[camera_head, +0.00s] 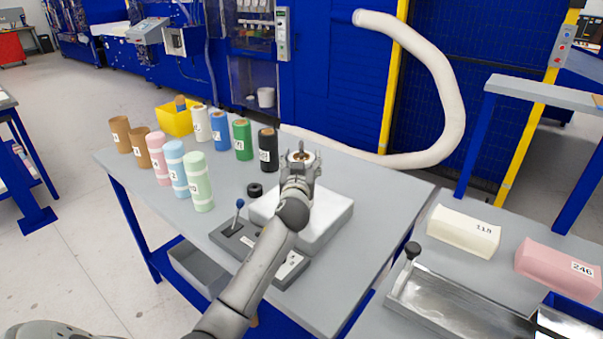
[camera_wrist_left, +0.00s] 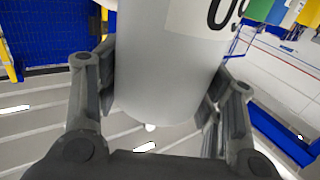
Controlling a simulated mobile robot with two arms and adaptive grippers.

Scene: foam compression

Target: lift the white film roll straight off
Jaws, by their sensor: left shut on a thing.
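My left gripper (camera_head: 299,170) is above the grey table, over the pale block-shaped unit. It is shut on the white film roll (camera_wrist_left: 170,60), whose fingers stand on either side of it in the wrist view (camera_wrist_left: 165,100). The roll is a smooth white cylinder with a printed label, partly cut off by the picture's top edge. In the head view the gripper hides most of it; a brown core end (camera_head: 302,156) shows between the fingers. What is under the roll is hidden in the head view. My right gripper is not in view.
Several coloured rolls stand at the table's left, including a light green roll (camera_head: 198,182), a black roll (camera_head: 268,149) and another white roll (camera_head: 201,123). A yellow bin (camera_head: 174,121) is behind them. A lever box (camera_head: 238,238) and pale unit (camera_head: 330,217) lie near the arm. The table's right side (camera_head: 385,200) is clear.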

